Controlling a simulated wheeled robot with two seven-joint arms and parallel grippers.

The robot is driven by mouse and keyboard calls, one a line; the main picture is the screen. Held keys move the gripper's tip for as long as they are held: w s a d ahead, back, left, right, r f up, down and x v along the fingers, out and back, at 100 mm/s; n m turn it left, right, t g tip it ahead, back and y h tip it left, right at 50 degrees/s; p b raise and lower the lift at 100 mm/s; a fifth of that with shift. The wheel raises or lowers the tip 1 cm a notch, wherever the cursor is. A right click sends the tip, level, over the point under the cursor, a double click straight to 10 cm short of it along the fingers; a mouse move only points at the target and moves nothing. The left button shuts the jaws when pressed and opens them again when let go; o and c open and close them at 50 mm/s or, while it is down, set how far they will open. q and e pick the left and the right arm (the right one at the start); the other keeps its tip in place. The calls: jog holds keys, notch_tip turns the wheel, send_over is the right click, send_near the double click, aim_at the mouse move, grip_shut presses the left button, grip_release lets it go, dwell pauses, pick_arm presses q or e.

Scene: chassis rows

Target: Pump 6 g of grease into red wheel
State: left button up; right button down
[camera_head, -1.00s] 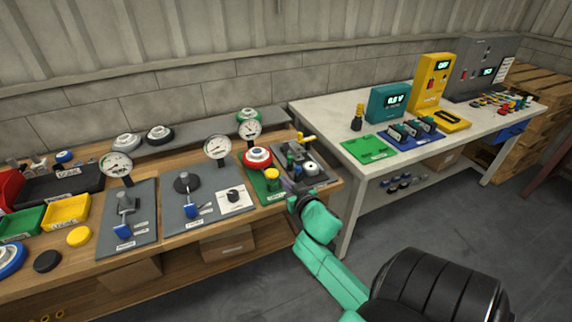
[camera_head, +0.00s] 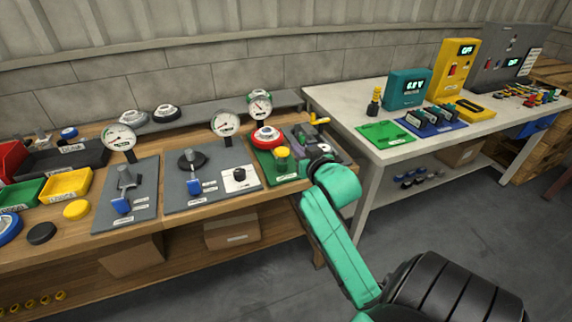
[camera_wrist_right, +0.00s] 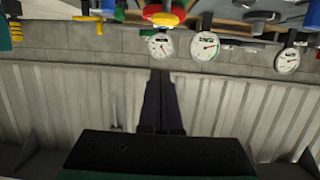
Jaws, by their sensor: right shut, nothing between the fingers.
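The red wheel (camera_head: 266,135) is a red ring with a pale hub, on the green plate (camera_head: 263,163) at the right end of the wooden bench. A round dial gauge (camera_head: 259,104) stands behind it. A yellow-topped post (camera_head: 282,153) stands at the plate's front right. My left gripper is out of view.
A yellow lever (camera_head: 318,121) sticks up by the grey fixture (camera_head: 328,150). Left are two more gauge stations (camera_head: 121,137), yellow (camera_head: 66,183) and green bins. A white table (camera_head: 345,110) with instruments stands right, across a narrow gap.

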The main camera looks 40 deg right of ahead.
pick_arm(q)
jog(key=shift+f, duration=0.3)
pick_arm(e)
jog(key=shift+s+a+r, duration=0.15)
jog(key=shift+a+r, duration=0.05)
jog(key=p, duration=0.2)
send_over(284, 154)
notch_tip(284, 154, down, 2)
notch_tip(284, 154, down, 3)
jog(key=shift+f, duration=0.2)
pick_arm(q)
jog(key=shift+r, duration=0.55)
pick_arm(e)
jog(key=shift+s+f, duration=0.15)
jog(key=shift+f, duration=0.45)
